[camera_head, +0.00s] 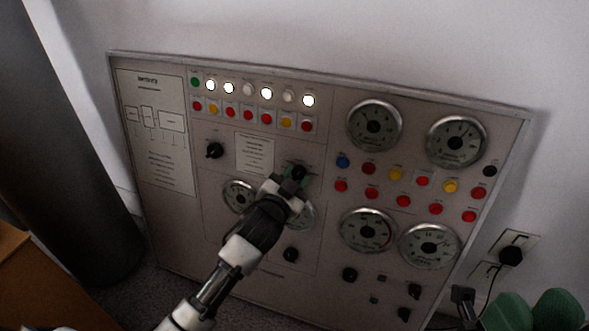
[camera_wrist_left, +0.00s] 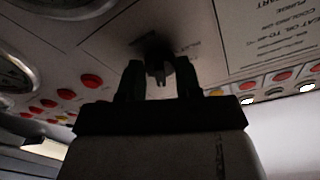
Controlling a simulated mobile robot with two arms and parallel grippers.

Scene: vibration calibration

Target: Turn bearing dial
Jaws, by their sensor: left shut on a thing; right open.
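My left gripper (camera_head: 292,184) reaches up to the upper right dial of the panel's middle section. It is shut on this black bearing dial (camera_head: 299,171), whose label is too small to read. In the left wrist view the dark fingers of my left gripper (camera_wrist_left: 160,82) stand on either side of the dial (camera_wrist_left: 156,52). The fingers and arm hide part of the dial and of a gauge behind. My right gripper (camera_head: 464,299) shows only in part at the bottom right, open and away from the panel's dials.
The grey panel (camera_head: 225,180) stands against the wall, with lit lamps, colored buttons and round gauges. Another black dial (camera_head: 214,150) is to the left, and one (camera_head: 290,254) is below. Wall sockets (camera_head: 514,246) and green rounded objects (camera_head: 535,311) are at the right.

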